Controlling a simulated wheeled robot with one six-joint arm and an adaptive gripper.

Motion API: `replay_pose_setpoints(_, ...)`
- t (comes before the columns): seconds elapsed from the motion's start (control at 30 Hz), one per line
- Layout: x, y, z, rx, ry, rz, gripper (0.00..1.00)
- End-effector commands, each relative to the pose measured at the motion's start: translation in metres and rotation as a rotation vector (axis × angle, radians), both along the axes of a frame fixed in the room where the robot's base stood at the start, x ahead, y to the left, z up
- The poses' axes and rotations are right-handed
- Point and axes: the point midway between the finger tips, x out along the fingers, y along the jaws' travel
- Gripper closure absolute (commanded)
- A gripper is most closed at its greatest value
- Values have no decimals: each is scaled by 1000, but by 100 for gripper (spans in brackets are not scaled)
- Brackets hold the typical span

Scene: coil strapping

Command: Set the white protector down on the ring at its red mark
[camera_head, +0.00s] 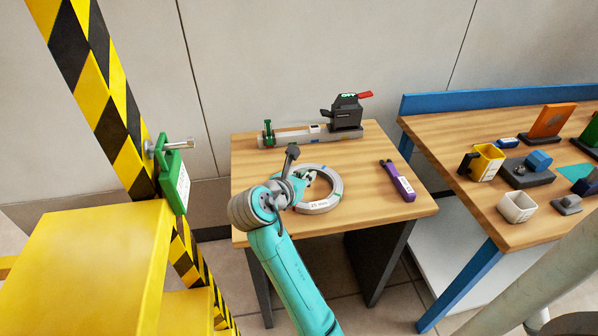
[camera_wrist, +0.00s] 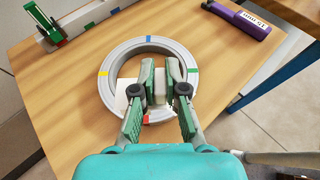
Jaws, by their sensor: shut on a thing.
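The grey ring (camera_head: 338,190) lies flat on the wooden table; it also shows in the wrist view (camera_wrist: 112,62). The wrist view shows its red mark (camera_wrist: 146,119) on the near side, just below my fingers. Yellow, blue and green marks sit around the rest of the ring. My gripper (camera_wrist: 160,75) is shut on the white protector (camera_wrist: 159,88), over the near part of the ring. The fingers hide much of the protector, and I cannot tell whether it touches the ring. In the head view my gripper (camera_head: 306,178) is over the ring's left part.
A purple tool (camera_head: 398,181) lies right of the ring. A strapping device (camera_head: 345,115) stands at the table's back. A yellow-black striped post (camera_head: 105,80) rises at left.

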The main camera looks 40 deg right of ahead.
Motion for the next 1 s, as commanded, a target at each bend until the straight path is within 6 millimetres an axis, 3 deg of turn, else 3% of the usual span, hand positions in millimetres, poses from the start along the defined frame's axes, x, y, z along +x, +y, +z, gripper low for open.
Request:
replay_pose_setpoints(0.37,0,2,-3,0,2,-1,100)
replay_pose_setpoints(1.0,0,2,-51,-1,2,0,100)
